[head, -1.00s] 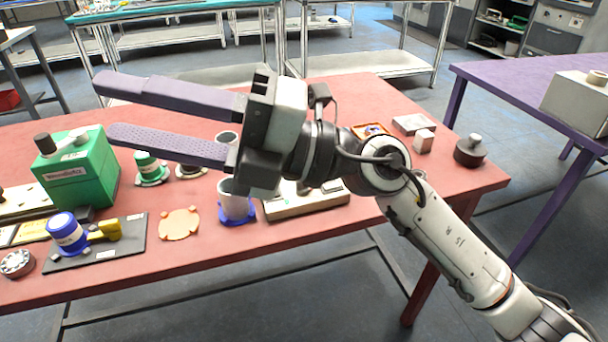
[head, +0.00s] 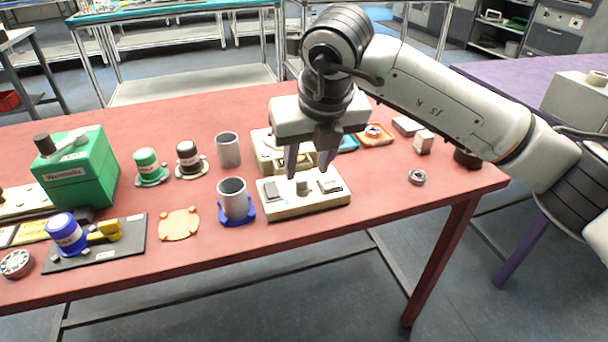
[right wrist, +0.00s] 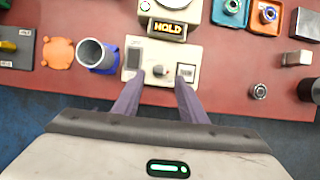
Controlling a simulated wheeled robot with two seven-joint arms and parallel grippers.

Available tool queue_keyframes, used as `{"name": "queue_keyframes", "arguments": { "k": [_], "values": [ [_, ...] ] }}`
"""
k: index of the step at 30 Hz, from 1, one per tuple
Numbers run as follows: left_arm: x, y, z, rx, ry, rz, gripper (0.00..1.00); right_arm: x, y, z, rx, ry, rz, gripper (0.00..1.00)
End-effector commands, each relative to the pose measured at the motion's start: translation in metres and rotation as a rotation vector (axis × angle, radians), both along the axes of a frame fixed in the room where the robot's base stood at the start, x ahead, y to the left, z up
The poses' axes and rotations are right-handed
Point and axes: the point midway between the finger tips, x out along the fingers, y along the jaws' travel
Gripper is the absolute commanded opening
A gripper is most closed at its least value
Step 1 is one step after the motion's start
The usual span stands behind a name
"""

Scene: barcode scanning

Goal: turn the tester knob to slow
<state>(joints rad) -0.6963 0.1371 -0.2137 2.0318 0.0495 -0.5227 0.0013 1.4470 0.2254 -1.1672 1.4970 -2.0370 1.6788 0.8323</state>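The tester is a beige box (head: 318,205) near the front edge of the red table. Its small grey knob (head: 302,184) stands between a dark panel at left and a labelled panel at right. In the right wrist view the knob (right wrist: 158,71) lies between the fingertips. My right gripper (head: 307,170) points down over the tester. Its purple fingers are apart, one on each side of the knob. I cannot tell whether they touch it. A display (right wrist: 167,28) behind the box reads HOLD. The knob's pointer direction is too small to read. My left gripper is not in view.
A grey cup on a blue base (head: 235,199) stands just left of the tester. Another grey cup (head: 228,150) is behind it. Blue and orange trays (head: 376,140) lie behind right. A small metal part (head: 417,177) sits at right. The table between tester and part is clear.

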Motion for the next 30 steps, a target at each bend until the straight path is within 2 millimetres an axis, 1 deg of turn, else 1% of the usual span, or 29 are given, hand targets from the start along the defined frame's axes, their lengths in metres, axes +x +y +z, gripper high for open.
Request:
{"name": "queue_keyframes", "arguments": {
  "k": [1,3,7,12,19,20,24,26,27,30],
  "values": [
    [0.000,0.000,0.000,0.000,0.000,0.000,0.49,0.003,0.001,-0.010,0.001,0.003,-0.001,0.38],
    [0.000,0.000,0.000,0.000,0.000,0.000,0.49,0.007,0.003,-0.020,0.000,0.003,-0.001,0.38],
    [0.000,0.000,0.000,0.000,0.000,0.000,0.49,0.013,0.005,-0.035,0.002,0.003,0.002,0.38],
    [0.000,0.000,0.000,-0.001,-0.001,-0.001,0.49,0.016,0.007,-0.043,0.003,0.000,0.003,0.38],
    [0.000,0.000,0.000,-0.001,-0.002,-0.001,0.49,0.017,0.007,-0.043,0.003,0.000,0.003,0.38],
    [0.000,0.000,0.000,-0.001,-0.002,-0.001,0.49,0.017,0.007,-0.043,0.003,0.000,0.003,0.37],
    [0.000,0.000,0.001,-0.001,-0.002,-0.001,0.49,0.017,0.007,-0.043,0.003,0.000,0.003,0.13],
    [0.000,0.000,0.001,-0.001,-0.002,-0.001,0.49,0.017,0.007,-0.043,0.003,0.000,0.003,0.03],
    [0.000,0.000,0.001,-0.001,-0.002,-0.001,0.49,0.017,0.007,-0.043,0.003,0.000,0.003,0.00],
    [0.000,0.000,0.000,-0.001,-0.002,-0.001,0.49,0.017,0.007,-0.043,0.004,0.000,0.005,0.00]
  ]
}}
